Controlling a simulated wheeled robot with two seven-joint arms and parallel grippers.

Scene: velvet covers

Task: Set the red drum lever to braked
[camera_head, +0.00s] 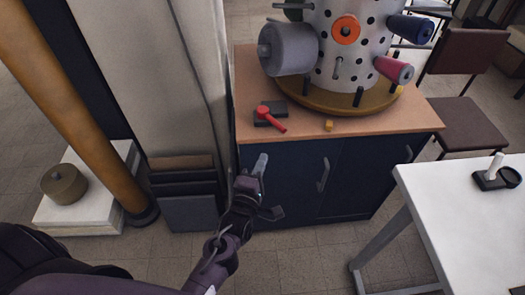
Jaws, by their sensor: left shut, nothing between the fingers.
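A red lever (271,119) sits on a small black base (263,112) at the front left of the wooden cabinet top. Its handle points toward the front right. A white perforated drum (338,72) stands behind it on a round brown-yellow base (310,101) and carries several coloured spools. My left gripper (262,160) is shut and empty, in front of the cabinet and just below the lever in the picture. It looks apart from the lever. My right gripper is not in view.
The dark blue cabinet (352,170) has a wooden top (400,122) with a small yellow block (328,125) near the front edge. A white table (470,225) stands at the right with another lever-like device (493,175). An orange-brown column (75,110) stands at the left.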

